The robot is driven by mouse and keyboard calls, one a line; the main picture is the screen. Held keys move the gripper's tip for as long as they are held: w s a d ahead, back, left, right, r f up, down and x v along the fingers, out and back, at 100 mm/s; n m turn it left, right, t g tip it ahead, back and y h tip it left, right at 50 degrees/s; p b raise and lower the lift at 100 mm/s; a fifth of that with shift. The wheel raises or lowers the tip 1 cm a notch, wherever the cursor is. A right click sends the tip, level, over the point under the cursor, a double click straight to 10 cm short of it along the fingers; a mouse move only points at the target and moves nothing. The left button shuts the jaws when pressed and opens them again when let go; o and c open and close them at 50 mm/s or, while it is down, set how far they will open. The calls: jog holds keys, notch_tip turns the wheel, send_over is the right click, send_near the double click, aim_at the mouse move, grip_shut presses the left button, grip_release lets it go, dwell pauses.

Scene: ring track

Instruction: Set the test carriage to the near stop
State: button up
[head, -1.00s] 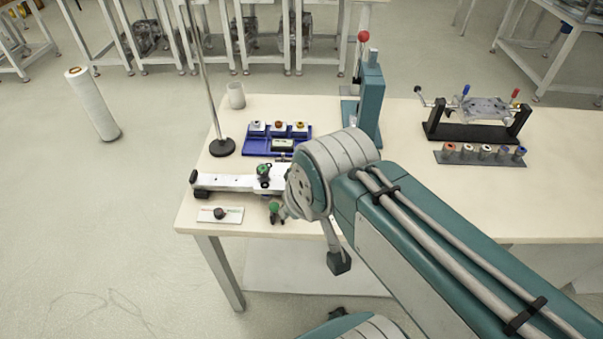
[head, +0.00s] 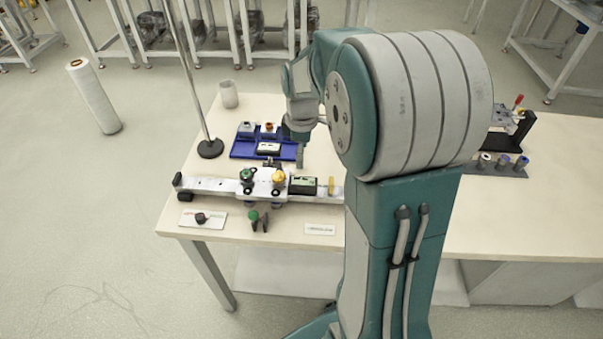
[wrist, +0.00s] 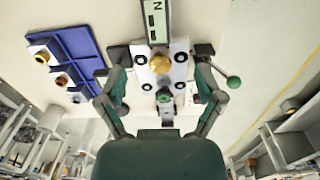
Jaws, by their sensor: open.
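The test carriage (head: 262,183), a white plate with a green knob and a brass knob, sits on the pale rail (head: 215,185). In the wrist view the carriage (wrist: 177,72) lies between my fingers, with the brass knob at its middle. A green-balled lever (head: 253,216) sticks out at the carriage's front side and shows at right in the wrist view (wrist: 233,82). My gripper (wrist: 159,62) is open, its fingers spread on both sides of the carriage; I cannot tell whether they touch it. In the head view my arm hides the rail's right part.
A blue tray (head: 240,152) with several small blocks lies behind the rail. A stand with a tall rod (head: 210,149) rises at the table's left. A small plate with a black knob (head: 202,218) and a label (head: 320,229) lie in front. A yellow marker (head: 331,186) stands right of the carriage.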

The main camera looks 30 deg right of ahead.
aim_at(303, 181)
jog(key=shift+w+d+f, duration=0.25)
jog(key=shift+d+f, duration=0.35)
jog(key=shift+d, duration=0.1)
jog(key=f, duration=0.9)
jog(key=shift+a+f, duration=0.1)
jog(key=shift+a, duration=0.2)
jog(key=shift+f, duration=0.6)
jog(key=shift+a, duration=0.1)
jog(key=shift+s, duration=0.1)
grip_shut()
